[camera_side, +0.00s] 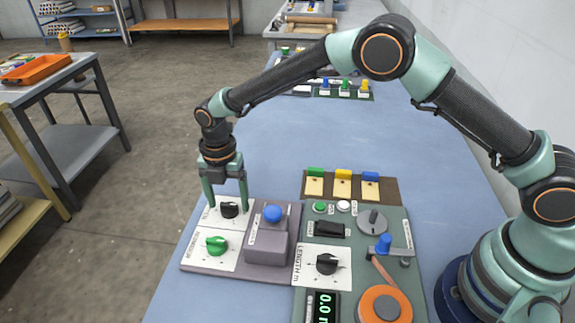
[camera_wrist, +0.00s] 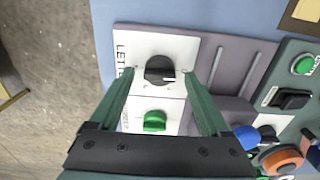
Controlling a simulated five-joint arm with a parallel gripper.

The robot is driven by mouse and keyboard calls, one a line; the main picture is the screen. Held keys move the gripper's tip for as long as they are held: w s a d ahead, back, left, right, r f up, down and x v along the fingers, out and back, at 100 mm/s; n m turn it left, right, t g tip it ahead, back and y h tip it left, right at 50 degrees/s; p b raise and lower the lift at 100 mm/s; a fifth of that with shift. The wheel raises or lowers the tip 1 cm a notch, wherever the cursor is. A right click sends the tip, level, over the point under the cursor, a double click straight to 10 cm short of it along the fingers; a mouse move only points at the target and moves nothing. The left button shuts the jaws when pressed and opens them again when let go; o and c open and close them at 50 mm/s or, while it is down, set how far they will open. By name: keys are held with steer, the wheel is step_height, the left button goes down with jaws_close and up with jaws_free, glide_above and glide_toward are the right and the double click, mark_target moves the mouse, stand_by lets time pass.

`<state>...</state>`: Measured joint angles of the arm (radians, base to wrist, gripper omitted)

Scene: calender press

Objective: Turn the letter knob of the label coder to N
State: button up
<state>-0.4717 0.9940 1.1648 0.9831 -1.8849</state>
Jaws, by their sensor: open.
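The letter knob is a black dial (camera_side: 229,211) on a white plate at the far left corner of the label coder (camera_side: 262,261). In the wrist view the letter knob (camera_wrist: 158,69) has a white mark pointing right; the small letters around it are unreadable and its label is partly hidden. My gripper (camera_side: 227,203) points down over the knob. Its two green fingers are open, one on each side of the knob, and I cannot tell whether they touch it. The same gripper (camera_wrist: 160,76) frames the knob in the wrist view.
A green knob (camera_side: 216,245) sits just nearer than the letter knob. Further right are a length knob (camera_side: 327,264), an orange wheel (camera_side: 386,304) and a blue-topped lever (camera_side: 383,244).

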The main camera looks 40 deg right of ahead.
steer(key=shift+f, duration=0.2)
jaws_close()
